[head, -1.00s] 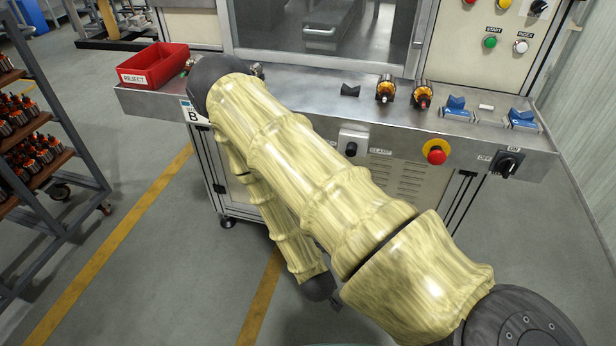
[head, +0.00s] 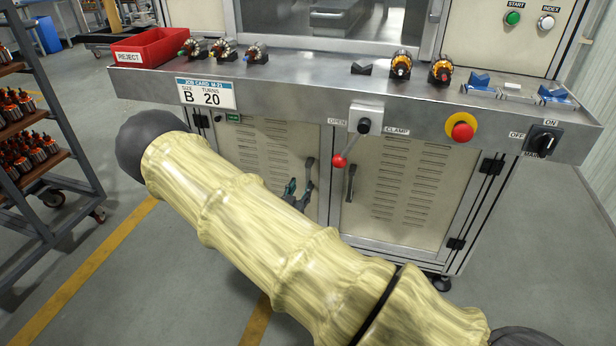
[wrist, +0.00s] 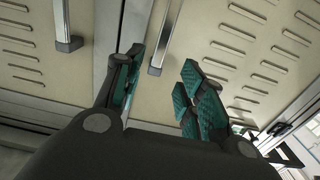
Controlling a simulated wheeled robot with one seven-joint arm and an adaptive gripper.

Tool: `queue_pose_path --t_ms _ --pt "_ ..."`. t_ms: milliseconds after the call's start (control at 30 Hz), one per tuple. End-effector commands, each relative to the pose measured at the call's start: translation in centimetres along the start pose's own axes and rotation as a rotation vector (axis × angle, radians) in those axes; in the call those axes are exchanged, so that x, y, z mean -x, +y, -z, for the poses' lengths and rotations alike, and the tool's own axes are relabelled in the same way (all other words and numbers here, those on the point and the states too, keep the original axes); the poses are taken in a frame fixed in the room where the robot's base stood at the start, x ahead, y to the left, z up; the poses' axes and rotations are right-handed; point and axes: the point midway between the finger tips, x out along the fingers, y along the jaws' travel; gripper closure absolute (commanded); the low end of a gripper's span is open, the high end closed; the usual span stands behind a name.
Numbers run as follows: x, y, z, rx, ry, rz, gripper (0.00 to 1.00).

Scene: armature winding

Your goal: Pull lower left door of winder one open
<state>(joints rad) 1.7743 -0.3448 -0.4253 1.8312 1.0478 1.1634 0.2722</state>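The lower left door (head: 262,145) of the winder is a cream louvred panel, shut flush with the cabinet front. Its dark upright handle (head: 308,177) is near the door's right edge. My gripper (head: 296,193), with teal finger pads, is just left of and below that handle in the head view. My forearm hides the door's lower part. In the wrist view my gripper (wrist: 160,85) is open and empty. The door's handle (wrist: 160,42) shows ahead, between the directions of the two fingers; I see no contact.
The lower right door (head: 405,190), also shut, has its own handle (head: 350,182) close by. A red-knobbed clamp lever (head: 339,160) hangs from the bench edge above. A parts rack (head: 35,140) stands left. The floor at right is clear.

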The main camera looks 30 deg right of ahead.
Motion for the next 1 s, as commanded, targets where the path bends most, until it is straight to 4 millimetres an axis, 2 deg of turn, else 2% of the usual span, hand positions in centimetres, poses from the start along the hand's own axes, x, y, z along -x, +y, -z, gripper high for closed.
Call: queue_pose_path --t_ms 500,700,1000 --pt "-7.8 0.1 -0.1 0.001 -0.002 0.000 0.61" --pt "-9.3 0.1 -0.1 0.001 -0.002 0.000 0.61" --pt "-9.6 0.1 -0.1 0.002 -0.003 0.000 0.61"
